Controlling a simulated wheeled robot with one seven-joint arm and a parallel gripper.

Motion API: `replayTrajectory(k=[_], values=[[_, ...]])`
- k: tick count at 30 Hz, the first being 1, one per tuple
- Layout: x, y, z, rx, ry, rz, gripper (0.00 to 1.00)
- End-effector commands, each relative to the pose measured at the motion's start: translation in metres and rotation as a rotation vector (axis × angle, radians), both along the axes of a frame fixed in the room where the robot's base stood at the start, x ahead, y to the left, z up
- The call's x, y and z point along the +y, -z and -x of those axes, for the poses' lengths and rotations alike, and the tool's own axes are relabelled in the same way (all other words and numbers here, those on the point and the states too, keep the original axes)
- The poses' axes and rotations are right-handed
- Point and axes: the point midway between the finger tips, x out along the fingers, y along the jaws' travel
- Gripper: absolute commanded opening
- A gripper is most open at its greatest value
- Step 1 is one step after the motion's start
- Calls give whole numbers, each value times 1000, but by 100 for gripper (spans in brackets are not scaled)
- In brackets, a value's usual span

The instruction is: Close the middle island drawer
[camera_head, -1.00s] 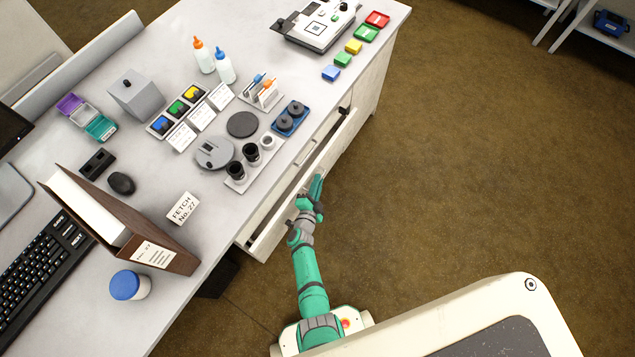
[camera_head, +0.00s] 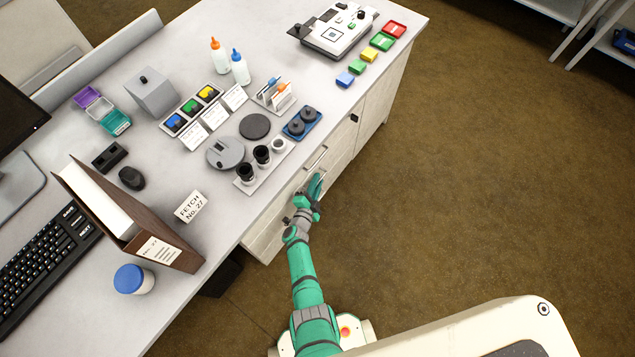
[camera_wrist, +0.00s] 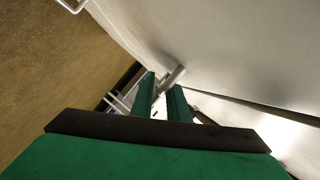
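The island's drawer front (camera_head: 264,238) shows below the counter's right edge in the head view, close to the cabinet face, with no wide gap behind it. My green gripper (camera_head: 318,184) is at the drawer fronts, beside the cabinet. In the wrist view, the two fingers of my gripper (camera_wrist: 162,88) stand a narrow gap apart. A grey handle bar (camera_wrist: 174,77) shows at the fingertips; I cannot tell whether they touch it. A pale front panel (camera_wrist: 225,50) fills the upper right there. My arm and hand hide part of the drawer fronts in the head view.
The white counter (camera_head: 225,265) carries a brown binder (camera_head: 180,253), a blue-lidded jar (camera_head: 133,280), a dark-cup rack (camera_head: 250,184) and a microscope unit (camera_head: 335,32) near its edges. The brown floor (camera_head: 470,180) to the right of the cabinet is clear.

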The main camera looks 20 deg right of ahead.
Motion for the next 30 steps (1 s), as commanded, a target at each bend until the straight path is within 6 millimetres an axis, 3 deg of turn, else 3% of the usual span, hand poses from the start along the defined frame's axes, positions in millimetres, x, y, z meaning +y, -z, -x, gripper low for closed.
replayTrajectory(k=[16, 30], values=[[4, -2, 5, -3, -2, 1, 15], [43, -18, 67, -1, -1, 0, 15]])
